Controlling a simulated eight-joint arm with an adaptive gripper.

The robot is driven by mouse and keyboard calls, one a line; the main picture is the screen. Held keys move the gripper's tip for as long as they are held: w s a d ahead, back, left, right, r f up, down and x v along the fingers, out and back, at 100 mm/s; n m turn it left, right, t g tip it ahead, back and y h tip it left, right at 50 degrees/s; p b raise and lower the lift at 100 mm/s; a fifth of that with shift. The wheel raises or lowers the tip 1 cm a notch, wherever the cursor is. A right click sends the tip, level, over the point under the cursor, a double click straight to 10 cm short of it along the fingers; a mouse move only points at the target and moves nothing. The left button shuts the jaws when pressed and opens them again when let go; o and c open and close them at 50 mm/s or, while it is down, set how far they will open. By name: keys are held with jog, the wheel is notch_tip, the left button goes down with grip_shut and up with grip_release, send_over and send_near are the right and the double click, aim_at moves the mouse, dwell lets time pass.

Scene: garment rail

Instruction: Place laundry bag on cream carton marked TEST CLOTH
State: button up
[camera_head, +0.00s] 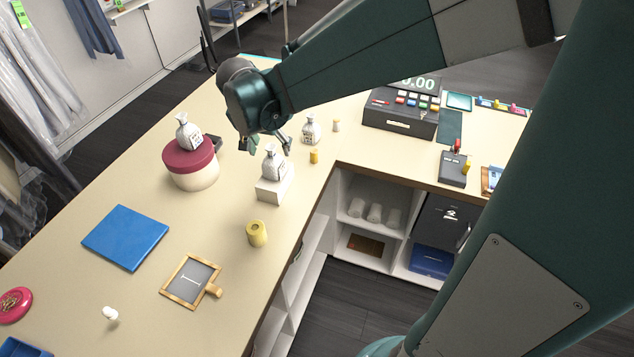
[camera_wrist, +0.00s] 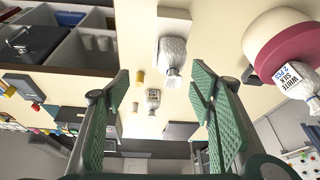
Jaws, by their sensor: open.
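A white laundry bag (camera_head: 272,163) with a tied neck and a label sits upright on a plain cream-white carton (camera_head: 272,187); any marking on the carton is unreadable. In the wrist view this bag (camera_wrist: 173,57) and the carton (camera_wrist: 174,18) appear beyond my fingers. Similar bags stand on a round cream box (camera_head: 192,172) with a maroon lid, bag (camera_head: 188,133), and on the counter behind, bag (camera_head: 311,130). The wrist view reads "WHITE SILK 2 PCS" on the box-top bag (camera_wrist: 294,78). My gripper (camera_head: 265,147) is open and empty, its fingers around or just above the carton bag's neck.
Small yellow cylinders (camera_head: 257,233) (camera_head: 314,156) stand near the carton. A blue folder (camera_head: 126,237) and a small framed board (camera_head: 191,281) lie nearer the front. A cash register (camera_head: 403,110) stands at the back right. The counter edge runs right of the carton.

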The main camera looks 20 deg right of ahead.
jog(key=s+d+r+n+t+y, duration=0.1)
jog(key=s+d+r+n, duration=0.1)
jog(key=s, duration=1)
jog(key=s+d+r+n+t+y, duration=0.1)
jog(key=s+r+n, duration=0.4)
jog(key=s, duration=0.8)
jog(key=shift+s+d+n+t+y, duration=0.3)
jog(key=shift+d+t, duration=0.25)
jog(key=shift+t, duration=0.25)
